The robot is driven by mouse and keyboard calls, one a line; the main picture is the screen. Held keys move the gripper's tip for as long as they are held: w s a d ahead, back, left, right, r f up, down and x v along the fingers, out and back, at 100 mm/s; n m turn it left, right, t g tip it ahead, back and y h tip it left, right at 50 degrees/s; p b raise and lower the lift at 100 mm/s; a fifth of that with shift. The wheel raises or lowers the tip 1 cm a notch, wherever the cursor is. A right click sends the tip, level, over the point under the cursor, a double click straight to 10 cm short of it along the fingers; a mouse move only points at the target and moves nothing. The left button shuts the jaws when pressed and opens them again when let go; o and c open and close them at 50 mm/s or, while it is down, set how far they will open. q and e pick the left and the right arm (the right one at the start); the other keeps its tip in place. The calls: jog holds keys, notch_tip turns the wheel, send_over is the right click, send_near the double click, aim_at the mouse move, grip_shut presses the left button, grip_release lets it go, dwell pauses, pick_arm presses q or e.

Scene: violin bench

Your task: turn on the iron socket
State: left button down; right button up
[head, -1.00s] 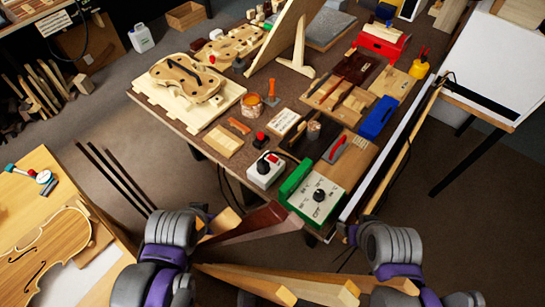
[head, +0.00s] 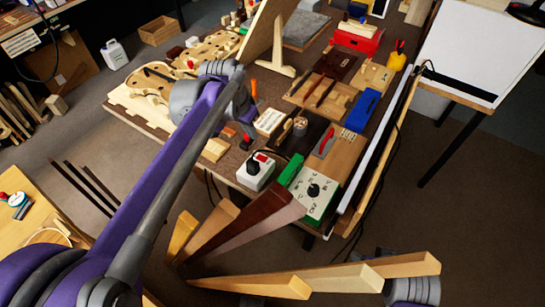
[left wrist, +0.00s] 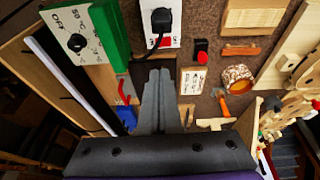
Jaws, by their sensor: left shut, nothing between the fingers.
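The iron socket is a white box (head: 255,172) at the table's near edge, with a black plug in it and a small red part on top. It also shows at the top of the left wrist view (left wrist: 160,28), with the plug's black cable trailing down. My left gripper (left wrist: 158,74) is shut and empty. In the wrist view its fingertips lie below the socket box, apart from it in the picture. In the head view my left arm reaches over the table's left part, and its wrist hides part of the gripper. My right gripper is not visible; only a grey arm part shows lower right.
A dial box (head: 314,193) with a green side (head: 291,169) stands right of the socket. A small black block with a red top (left wrist: 200,50) stands beside it. An orange-handled tool (left wrist: 222,103) and a jar (left wrist: 238,77) are close by.

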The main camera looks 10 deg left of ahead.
pick_arm(q)
jog(key=shift+w+d+f, duration=0.1)
jog(key=shift+w+d, duration=0.15)
jog(key=shift+w, duration=0.2)
jog(key=b, duration=0.1)
send_near(266, 159)
jog(key=x, duration=0.5)
jog(key=shift+w+a+f, duration=0.1)
jog(key=shift+w+f, duration=0.1)
jog(key=shift+w, duration=0.25)
jog(key=shift+f, duration=0.55)
jog(key=shift+s, duration=0.1)
jog(key=shift+f+b, duration=0.35)
jog(key=shift+b, duration=0.05)
jog(key=shift+s+d+r, duration=0.1)
jog(key=shift+d, duration=0.15)
